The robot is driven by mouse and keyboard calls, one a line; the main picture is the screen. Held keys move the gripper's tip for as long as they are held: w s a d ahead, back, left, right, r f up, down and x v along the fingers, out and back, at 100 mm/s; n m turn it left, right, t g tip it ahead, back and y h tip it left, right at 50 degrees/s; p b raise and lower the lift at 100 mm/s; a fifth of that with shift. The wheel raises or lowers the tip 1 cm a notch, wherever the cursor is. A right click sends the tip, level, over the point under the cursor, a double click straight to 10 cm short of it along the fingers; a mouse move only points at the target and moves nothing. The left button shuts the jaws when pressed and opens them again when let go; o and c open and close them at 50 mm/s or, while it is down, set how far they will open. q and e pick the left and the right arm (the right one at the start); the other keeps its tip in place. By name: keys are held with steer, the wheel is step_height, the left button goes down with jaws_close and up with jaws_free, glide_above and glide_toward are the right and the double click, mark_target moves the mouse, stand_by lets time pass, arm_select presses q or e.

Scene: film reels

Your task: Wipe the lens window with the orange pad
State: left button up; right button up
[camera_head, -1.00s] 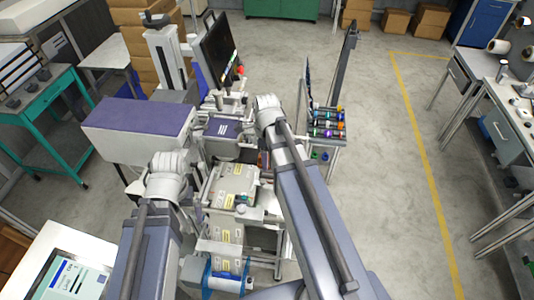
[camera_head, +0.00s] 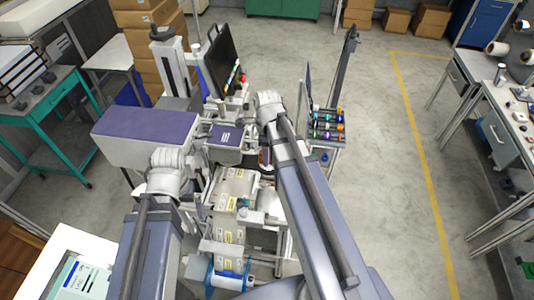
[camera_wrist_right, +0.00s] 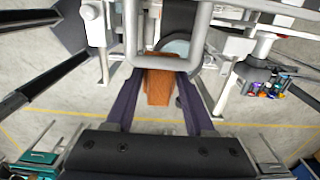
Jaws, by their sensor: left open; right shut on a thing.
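The orange pad (camera_wrist_right: 158,88) is a brown-orange block in the right wrist view. My right gripper (camera_wrist_right: 158,76) is shut on it, one purple finger on each side. A pale blue-grey rounded surface (camera_wrist_right: 176,47) shows just beyond the pad, behind a light grey bar; I cannot tell whether it is the lens window or whether the pad touches it.
A machine with a purple-topped housing (camera_head: 150,125) and a monitor (camera_head: 221,62) stands ahead. A rack of coloured rolls (camera_head: 327,125) is on its right. A teal table (camera_head: 62,95) is at left, a workbench (camera_head: 500,110) at right. The floor between rack and workbench is clear.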

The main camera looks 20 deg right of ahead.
steer(key=shift+r, duration=0.15)
step_height(320, 180, up, 3)
steer(key=p, duration=0.3)
stand_by(0.5)
steer(key=shift+s, duration=0.1)
